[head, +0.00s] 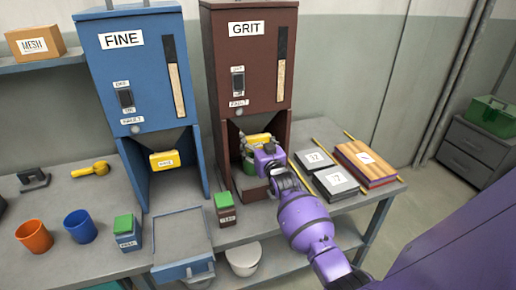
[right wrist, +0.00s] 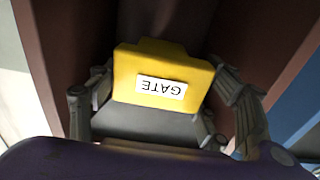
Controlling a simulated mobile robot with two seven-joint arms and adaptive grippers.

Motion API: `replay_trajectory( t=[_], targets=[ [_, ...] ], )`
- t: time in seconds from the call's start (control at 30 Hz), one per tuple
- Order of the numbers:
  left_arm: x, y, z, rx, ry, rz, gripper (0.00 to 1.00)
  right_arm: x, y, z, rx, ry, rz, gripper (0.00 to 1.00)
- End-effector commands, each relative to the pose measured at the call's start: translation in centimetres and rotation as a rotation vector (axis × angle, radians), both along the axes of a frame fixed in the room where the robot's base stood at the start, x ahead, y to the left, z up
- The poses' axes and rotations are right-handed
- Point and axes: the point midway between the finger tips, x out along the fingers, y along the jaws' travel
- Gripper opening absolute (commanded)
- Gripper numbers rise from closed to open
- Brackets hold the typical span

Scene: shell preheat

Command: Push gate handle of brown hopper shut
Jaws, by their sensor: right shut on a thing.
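The brown hopper (head: 250,60), labelled GRIT, stands on the bench to the right of the blue FINE hopper. Its yellow gate handle (head: 259,137) shows in the open bay under the hopper body, partly hidden by my right gripper (head: 254,150). In the right wrist view the gate handle (right wrist: 165,72) carries a GATE label, upside down, and sits between the two fingers of the right gripper (right wrist: 168,108). The right gripper is shut on the handle. My left gripper is not in view.
The blue hopper (head: 135,60) has its own yellow gate handle (head: 165,159). A small green-topped box (head: 225,208) stands in front of the brown hopper. Flat grey boxes (head: 335,182) and a wooden stack (head: 365,163) lie right of my arm. Orange and blue cups (head: 34,237) stand left.

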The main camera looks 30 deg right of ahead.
Motion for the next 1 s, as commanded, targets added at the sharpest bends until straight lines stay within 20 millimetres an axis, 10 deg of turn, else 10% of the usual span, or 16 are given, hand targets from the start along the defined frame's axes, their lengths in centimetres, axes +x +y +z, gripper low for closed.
replay_trajectory(
  t=[0.27,0.3,0.43,1.0],
  targets=[
    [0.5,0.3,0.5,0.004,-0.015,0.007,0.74,0.3,-0.1,0.1,0.0,0.003,-0.001,0.24],
    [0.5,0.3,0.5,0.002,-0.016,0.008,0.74,0.3,-0.1,0.1,0.0,0.003,-0.001,0.72],
    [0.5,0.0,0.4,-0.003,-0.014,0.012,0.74,0.3,-0.1,0.1,-0.001,0.002,-0.001,0.89],
    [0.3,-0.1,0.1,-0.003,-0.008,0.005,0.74,-1.9,0.4,-0.1,0.001,0.003,0.0,0.91]
  ],
)
